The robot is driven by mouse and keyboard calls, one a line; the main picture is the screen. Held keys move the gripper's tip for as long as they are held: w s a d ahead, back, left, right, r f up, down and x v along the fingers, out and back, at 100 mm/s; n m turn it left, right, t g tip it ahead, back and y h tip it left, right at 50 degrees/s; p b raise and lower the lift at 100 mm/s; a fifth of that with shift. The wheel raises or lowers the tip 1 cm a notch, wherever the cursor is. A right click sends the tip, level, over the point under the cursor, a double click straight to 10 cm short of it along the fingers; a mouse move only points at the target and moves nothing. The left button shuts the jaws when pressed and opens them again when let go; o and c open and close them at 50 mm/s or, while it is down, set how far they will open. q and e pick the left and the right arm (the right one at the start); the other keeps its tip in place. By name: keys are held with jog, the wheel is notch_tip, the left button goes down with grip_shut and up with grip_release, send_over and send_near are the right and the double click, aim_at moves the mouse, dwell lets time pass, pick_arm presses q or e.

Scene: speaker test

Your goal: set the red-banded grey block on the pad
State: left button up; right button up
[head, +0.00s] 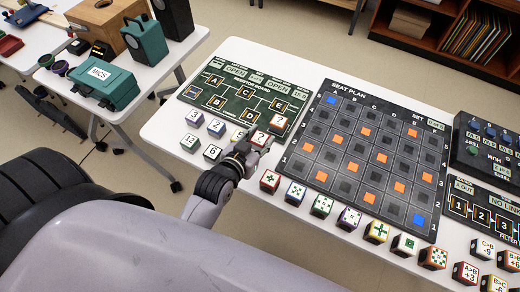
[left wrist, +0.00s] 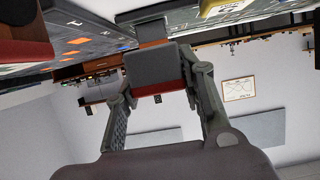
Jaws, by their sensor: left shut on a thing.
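My left gripper (left wrist: 158,82) is shut on a grey block (left wrist: 152,64) with a red band, seen close up between the two fingers in the left wrist view. In the head view my left gripper (head: 246,150) is over the white table, by the lower edge of the green board (head: 232,101). A white-topped, red-sided block marked "?" (head: 260,138) shows at its fingertips; I cannot tell if this is the held one. Another "?" block (head: 277,124) stands just beyond. I cannot tell which surface is the pad. My right gripper is not in view.
White number blocks (head: 191,142) stand left of my gripper. A row of coloured blocks (head: 295,193) lines the near side of the dark seat-plan board (head: 398,157). A dark box with knobs (head: 478,155) stands at the right. A teal MCS case (head: 104,86) is on another table.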

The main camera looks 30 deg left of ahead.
aim_at(260, 150)
pick_arm(q)
jog(key=shift+f, duration=2.8)
jog(key=shift+f+b, duration=0.1)
jog(key=shift+b, duration=0.2)
jog(key=o, duration=0.7)
jog(key=shift+f, duration=0.1)
jog(key=shift+o, duration=1)
